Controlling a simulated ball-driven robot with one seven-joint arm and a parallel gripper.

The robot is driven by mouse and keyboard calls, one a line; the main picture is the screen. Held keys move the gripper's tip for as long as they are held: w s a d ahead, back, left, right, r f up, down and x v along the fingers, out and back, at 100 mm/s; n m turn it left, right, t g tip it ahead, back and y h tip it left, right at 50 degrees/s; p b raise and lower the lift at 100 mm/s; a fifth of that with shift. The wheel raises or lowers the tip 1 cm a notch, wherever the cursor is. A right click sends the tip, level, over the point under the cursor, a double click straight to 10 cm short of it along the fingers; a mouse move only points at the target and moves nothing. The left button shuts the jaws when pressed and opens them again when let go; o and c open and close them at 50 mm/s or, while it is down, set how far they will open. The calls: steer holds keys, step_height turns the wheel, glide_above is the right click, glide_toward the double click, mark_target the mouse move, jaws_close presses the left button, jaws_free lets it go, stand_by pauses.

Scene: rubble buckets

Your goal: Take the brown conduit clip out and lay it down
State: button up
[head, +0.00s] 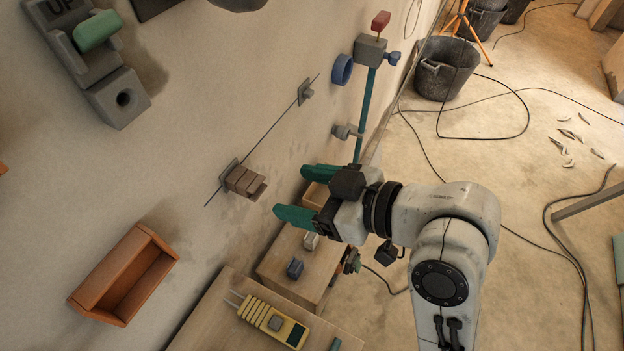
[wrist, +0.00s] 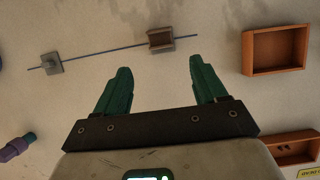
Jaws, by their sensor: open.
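The brown conduit clip (head: 245,182) sits on a small grey plate on the wall, over a thin blue line. It also shows in the wrist view (wrist: 161,40), near the top middle, just beyond my fingertips. My gripper (head: 294,192) is open and empty, with its two green fingers pointing at the wall beside the clip, a short way off. In the wrist view the fingers (wrist: 160,68) stand apart, with the clip above the gap between them. Nothing touches the clip.
A grey clip (head: 306,91) sits farther along the line. An orange open tray (head: 100,268) is on the wall. A teal pipe (head: 366,110) runs down the wall. Cables cross the floor.

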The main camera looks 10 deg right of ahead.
mark_target(260, 185)
steer(key=x, duration=0.9)
steer(key=shift+w+a+f, duration=0.1)
steer(key=shift+a+f, duration=0.1)
steer(key=shift+a, duration=0.05)
steer(key=c, duration=1.3)
